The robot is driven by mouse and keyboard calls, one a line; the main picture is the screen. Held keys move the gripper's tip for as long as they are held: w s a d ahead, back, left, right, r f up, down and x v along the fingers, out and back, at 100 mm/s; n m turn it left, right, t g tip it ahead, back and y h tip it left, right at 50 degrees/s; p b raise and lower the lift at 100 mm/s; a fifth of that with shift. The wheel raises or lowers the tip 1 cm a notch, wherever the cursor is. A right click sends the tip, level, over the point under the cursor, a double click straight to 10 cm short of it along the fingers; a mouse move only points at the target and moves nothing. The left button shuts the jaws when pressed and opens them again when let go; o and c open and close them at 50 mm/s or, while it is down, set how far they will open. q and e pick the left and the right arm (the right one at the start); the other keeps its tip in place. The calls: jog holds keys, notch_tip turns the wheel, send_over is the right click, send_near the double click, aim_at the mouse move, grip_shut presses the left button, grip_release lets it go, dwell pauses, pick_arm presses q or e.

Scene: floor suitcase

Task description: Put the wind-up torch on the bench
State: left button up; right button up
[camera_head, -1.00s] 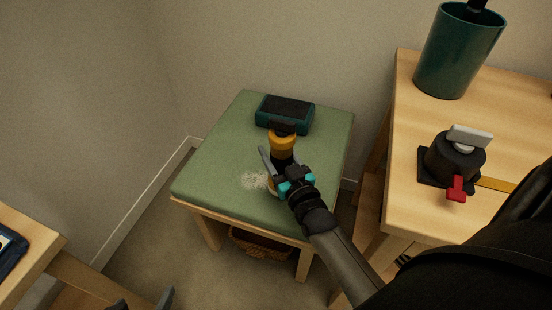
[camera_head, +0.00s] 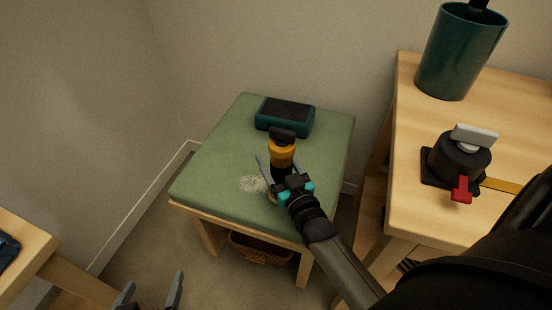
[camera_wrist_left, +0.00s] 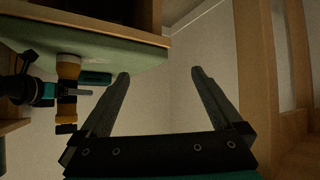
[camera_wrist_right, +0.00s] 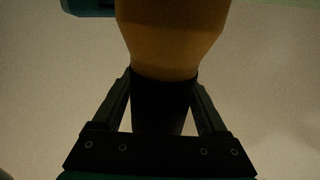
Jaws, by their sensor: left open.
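The wind-up torch (camera_head: 281,155), yellow and black, is upright over the green cushioned bench (camera_head: 215,155). Its base is at the cushion top; I cannot tell for sure whether it touches. My right gripper (camera_head: 280,172) has its fingers on both sides of the torch's black grip, and in the right wrist view the torch (camera_wrist_right: 175,40) fills the space between the fingers. My left gripper (camera_head: 150,288) is open and empty at the bottom of the head view.
A dark teal box with a black top (camera_head: 285,116) sits at the back of the bench. A wooden table (camera_head: 410,205) on the right holds a green bin (camera_head: 455,60) and a black device with a red lever (camera_head: 460,160). A basket (camera_head: 262,248) is under the bench.

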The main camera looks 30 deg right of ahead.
jog(key=shift+o, duration=1)
